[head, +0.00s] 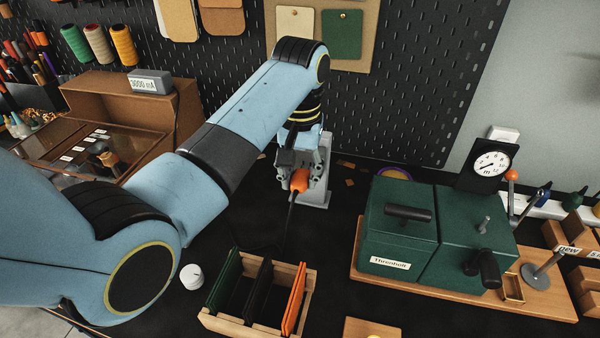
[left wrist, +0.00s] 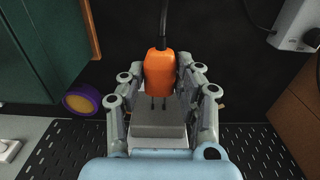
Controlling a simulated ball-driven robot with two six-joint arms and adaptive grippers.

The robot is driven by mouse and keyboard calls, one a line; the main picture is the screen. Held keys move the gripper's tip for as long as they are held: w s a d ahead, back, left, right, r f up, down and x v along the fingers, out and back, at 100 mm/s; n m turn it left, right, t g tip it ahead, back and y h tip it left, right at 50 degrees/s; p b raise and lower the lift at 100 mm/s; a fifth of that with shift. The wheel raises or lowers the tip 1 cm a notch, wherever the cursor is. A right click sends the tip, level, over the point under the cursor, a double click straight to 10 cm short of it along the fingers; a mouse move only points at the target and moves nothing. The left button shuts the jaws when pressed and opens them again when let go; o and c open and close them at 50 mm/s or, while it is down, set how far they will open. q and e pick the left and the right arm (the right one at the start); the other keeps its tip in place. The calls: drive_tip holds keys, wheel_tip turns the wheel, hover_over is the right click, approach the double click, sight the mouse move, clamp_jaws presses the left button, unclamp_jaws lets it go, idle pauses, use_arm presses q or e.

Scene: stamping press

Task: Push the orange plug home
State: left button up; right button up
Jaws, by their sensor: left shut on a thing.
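The orange plug (head: 299,180) is in my left gripper (head: 298,172), near the back of the dark bench. In the left wrist view the plug (left wrist: 160,74) sits between the two grey fingers of the left gripper (left wrist: 161,88). Its black cable (left wrist: 163,22) leads away from it, and in the head view the cable (head: 288,225) hangs down toward the front. Dark pins show bare at the plug's end, beside a pale grey block (left wrist: 160,131). I cannot tell whether their tips touch it. A grey upright stand (head: 322,180) is behind the gripper. My right gripper is not in view.
A green box machine (head: 398,240) on a wooden base stands right, with a dial gauge (head: 490,163) behind. A wooden rack (head: 230,324) with upright plates is in front. A brown cabinet (head: 135,105) stands left. A purple-and-yellow roll (left wrist: 83,100) lies near the gripper.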

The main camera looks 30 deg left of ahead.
sight(304, 169)
use_arm(q)
drive_tip(key=shift+w, duration=0.15)
idle(0.5)
drive_tip(key=shift+w+a+b, duration=0.2)
drive_tip(key=shift+w+b, duration=0.15)
drive_tip(key=shift+w, duration=0.15)
drive_tip(key=shift+w+a, duration=0.15)
drive_tip(key=shift+w, duration=0.45)
drive_tip(key=shift+w, duration=0.2)
drive_tip(key=o, duration=1.2)
drive_tip(key=shift+r, duration=0.1)
wheel_tip(304, 169, up, 7)
drive_tip(key=shift+r, duration=0.15)
